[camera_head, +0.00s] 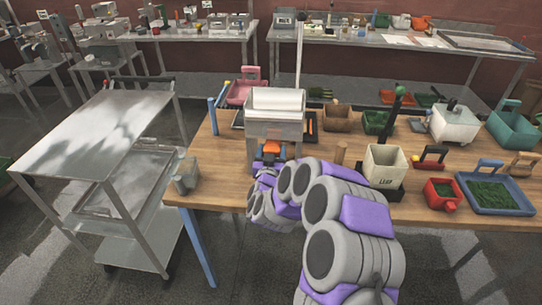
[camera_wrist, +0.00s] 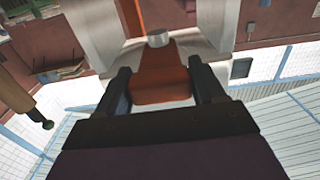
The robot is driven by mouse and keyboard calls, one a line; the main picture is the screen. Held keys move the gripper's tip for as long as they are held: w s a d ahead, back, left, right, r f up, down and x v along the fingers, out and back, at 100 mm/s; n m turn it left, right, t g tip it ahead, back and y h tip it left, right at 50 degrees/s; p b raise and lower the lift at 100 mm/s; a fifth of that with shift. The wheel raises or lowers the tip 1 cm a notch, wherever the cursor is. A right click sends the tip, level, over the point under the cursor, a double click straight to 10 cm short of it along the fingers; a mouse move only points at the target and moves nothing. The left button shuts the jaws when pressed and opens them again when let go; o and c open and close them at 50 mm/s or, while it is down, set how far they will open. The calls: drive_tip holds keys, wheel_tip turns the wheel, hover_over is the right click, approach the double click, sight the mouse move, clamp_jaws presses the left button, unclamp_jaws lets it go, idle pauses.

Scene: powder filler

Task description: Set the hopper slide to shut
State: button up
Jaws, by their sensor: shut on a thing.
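The powder filler's grey metal hopper (camera_head: 275,130) stands at the front of the wooden table, its wide top open. An orange slide tab (camera_head: 271,147) sticks out low on its front side. My gripper (camera_wrist: 160,76) is shut on the slide. In the head view my arm reaches in from the lower right, and its wrist hides part of the filler's lower front. How far the slide is pushed in is hard to tell.
A cream bin (camera_head: 385,166) and a red scoop box (camera_head: 442,194) stand right of my arm. A grey jug (camera_head: 186,176) sits at the table's left corner. A metal cart (camera_head: 95,130) stands left of the table. A thin pole (camera_head: 299,55) rises behind the hopper.

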drive_tip(key=shift+r, duration=0.2)
drive_tip(key=o, duration=1.1)
drive_tip(key=shift+w, duration=0.1)
drive_tip(key=o, duration=0.3)
drive_tip(key=shift+w+a+f, duration=0.1)
drive_tip(key=shift+a+f, duration=0.05)
drive_tip(key=shift+f, duration=0.05)
drive_tip(key=s+p, duration=0.1)
drive_tip(key=s, duration=0.3)
drive_tip(key=s+p, duration=0.2)
drive_tip(key=s, duration=0.2)
drive_tip(key=s+p, duration=0.1)
drive_tip(key=s, duration=0.3)
drive_tip(key=shift+a+p, duration=0.25)
drive_tip(key=shift+p, duration=0.1)
drive_tip(key=p, duration=0.4)
drive_tip(key=shift+s+a, duration=0.1)
drive_tip(key=shift+s, duration=0.25)
